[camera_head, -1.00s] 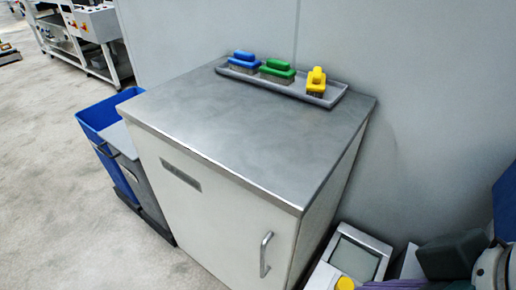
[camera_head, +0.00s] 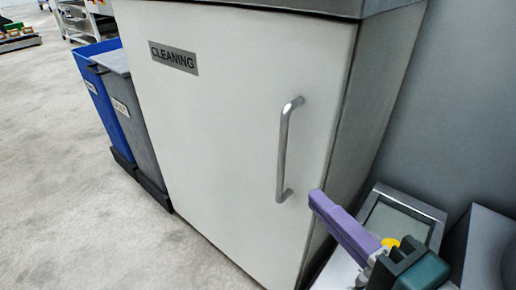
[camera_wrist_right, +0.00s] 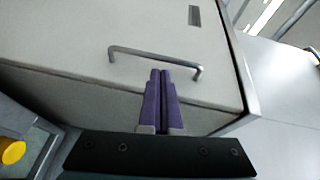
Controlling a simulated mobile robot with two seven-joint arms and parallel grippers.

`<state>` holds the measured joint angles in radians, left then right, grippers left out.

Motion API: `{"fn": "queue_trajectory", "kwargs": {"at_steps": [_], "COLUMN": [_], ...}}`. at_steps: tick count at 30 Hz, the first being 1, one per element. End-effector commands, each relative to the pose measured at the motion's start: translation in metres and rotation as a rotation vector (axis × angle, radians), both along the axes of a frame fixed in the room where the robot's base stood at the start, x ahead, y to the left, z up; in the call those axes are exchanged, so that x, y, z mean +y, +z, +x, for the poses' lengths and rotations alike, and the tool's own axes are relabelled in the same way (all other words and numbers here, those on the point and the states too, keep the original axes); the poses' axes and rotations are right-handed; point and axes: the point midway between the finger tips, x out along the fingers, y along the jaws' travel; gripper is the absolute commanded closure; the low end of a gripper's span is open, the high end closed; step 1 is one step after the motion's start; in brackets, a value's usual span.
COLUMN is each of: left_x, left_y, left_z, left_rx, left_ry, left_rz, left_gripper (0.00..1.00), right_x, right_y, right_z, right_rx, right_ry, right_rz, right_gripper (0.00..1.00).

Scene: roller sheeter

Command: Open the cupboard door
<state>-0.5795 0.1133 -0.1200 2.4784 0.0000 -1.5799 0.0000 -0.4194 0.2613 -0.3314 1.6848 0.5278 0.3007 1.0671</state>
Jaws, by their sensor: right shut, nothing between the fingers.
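The white cupboard door (camera_head: 225,125) carries a grey CLEANING label (camera_head: 174,57) and is closed. Its grey bar handle (camera_head: 285,150) stands upright near the door's right edge. My right gripper (camera_head: 318,200) has purple fingers and is just right of the handle's lower end, apart from it in the head view. In the right wrist view the handle (camera_wrist_right: 155,58) runs across the picture, with the shut, empty fingers (camera_wrist_right: 160,78) pointing at it. I cannot tell whether the fingertips touch it. My left gripper is not in view.
A blue bin (camera_head: 100,95) and a grey bin (camera_head: 138,120) stand left of the cupboard. A grey-framed device (camera_head: 400,215) with a yellow button (camera_head: 390,243) is at the right, near my right arm. The floor (camera_head: 60,190) in front at the left is clear.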

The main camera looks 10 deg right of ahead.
Motion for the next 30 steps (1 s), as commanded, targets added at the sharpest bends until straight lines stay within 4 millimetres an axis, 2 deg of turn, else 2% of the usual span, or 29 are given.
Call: {"fn": "queue_trajectory", "kwargs": {"at_steps": [1, 3, 10, 21, 25, 30], "left_x": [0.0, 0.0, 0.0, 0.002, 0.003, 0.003], "left_y": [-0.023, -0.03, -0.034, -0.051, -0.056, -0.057], "left_z": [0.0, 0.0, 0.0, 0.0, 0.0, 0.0], "left_rx": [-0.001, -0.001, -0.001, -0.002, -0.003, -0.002], "left_ry": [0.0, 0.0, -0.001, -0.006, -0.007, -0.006], "left_rz": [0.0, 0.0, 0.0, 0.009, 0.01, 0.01], "left_gripper": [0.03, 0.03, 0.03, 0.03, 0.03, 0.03], "right_x": [-0.005, -0.011, -0.015, -0.002, 0.0, 0.002], "right_y": [-0.022, -0.026, -0.024, -0.025, -0.025, -0.024], "right_z": [0.0, 0.001, 0.012, 0.076, 0.091, 0.099], "right_rx": [-0.018, -0.041, -0.065, -0.066, -0.064, -0.062], "right_ry": [-0.024, -0.05, -0.074, -0.073, -0.072, -0.072], "right_rz": [0.04, 0.086, 0.128, 0.126, 0.125, 0.124], "right_gripper": [1.0, 1.0, 1.0, 1.0, 1.0, 1.0]}}
